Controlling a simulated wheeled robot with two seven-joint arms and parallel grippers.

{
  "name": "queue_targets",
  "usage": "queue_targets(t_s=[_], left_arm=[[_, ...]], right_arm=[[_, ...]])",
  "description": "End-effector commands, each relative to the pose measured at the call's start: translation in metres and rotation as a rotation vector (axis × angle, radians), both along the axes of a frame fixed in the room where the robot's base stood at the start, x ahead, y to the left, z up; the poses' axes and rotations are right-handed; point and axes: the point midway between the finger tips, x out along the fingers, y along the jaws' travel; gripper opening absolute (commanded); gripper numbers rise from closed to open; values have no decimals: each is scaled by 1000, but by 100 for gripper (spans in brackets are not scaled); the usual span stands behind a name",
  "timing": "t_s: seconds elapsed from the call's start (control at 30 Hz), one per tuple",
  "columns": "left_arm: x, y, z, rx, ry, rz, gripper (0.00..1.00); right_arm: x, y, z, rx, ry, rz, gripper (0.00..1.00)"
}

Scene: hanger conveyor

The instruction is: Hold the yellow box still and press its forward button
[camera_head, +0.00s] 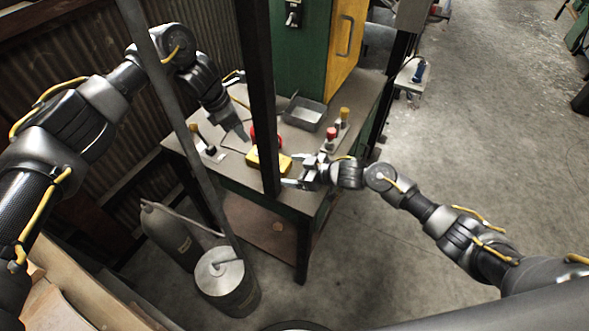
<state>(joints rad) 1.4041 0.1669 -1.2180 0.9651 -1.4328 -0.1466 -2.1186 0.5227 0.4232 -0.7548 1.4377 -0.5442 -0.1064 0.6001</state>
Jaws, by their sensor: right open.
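The yellow box (284,164) lies near the front edge of the workbench, with a dark upright post crossing in front of its middle. A red round part (252,136) shows just behind it, also partly hidden by the post. I cannot make out the forward button. My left gripper (241,135) points down just behind and left of the box. It seems apart from the box, and its jaw gap cannot be made out. My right gripper (291,177) is open at the box's right front side, with its fingers pointing left. I cannot tell whether it touches the box.
The workbench (229,165) also holds a grey metal tray (304,113) and small red and yellow knobs (344,114). A green and yellow cabinet (343,45) stands behind. Dark and slanted grey posts (180,120) stand in front. A metal canister (227,281) is on the floor.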

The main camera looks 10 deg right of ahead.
Motion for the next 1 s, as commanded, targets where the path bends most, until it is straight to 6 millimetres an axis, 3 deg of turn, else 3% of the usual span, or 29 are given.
queue_targets(t_s=[0.1,0.5,0.77,1.0], left_arm=[[0,0,0,0,0,0,36],[0,0,0,0,0,0,36],[0,0,0,0,0,0,2],[0,0,0,0,0,0,0]], right_arm=[[0,0,0,0,0,0,80],[0,0,0,0,0,0,29],[0,-1,0,0,0,0,29],[0,-1,0,-1,1,0,29]])
